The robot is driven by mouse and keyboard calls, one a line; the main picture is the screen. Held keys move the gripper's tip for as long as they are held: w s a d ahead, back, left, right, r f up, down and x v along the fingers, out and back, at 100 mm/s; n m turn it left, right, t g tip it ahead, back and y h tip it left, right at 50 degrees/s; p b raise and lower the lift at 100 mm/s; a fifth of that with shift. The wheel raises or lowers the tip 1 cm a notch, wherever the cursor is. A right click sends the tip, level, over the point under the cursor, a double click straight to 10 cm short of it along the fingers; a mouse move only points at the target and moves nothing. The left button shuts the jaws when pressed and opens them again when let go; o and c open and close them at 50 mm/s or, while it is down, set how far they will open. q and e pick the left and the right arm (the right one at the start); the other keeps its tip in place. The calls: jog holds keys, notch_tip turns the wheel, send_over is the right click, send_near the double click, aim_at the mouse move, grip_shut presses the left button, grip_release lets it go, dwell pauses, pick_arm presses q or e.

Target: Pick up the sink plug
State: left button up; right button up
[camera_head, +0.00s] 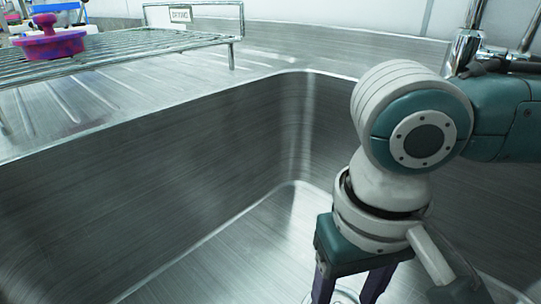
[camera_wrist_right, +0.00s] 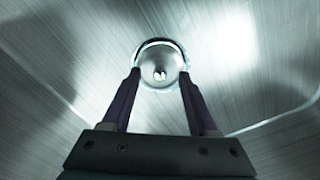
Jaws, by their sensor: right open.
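In the right wrist view, a round, shiny metal piece (camera_wrist_right: 160,58), which looks like the sink plug, sits in the drain of the sink floor. It has a small bright spot near its middle. My right gripper (camera_wrist_right: 159,76) points down at it, open, with one purple finger on each side in the picture. I cannot tell whether the fingers touch it. In the head view, my right gripper (camera_head: 347,287) is low in the sink, its fingertips cut off by the bottom edge. Only a sliver of the metal round shows there. My left gripper is not in view.
The steel sink basin (camera_head: 130,170) has high walls around my right gripper. A wire rack (camera_head: 130,48) at the back left holds a magenta knobbed piece (camera_head: 50,45). A tap (camera_head: 466,45) stands at the back right. The basin floor left of the gripper is clear.

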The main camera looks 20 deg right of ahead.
jog(key=shift+f, duration=0.9)
jog(key=shift+c, duration=0.4)
grip_shut()
jog(key=shift+r, duration=0.1)
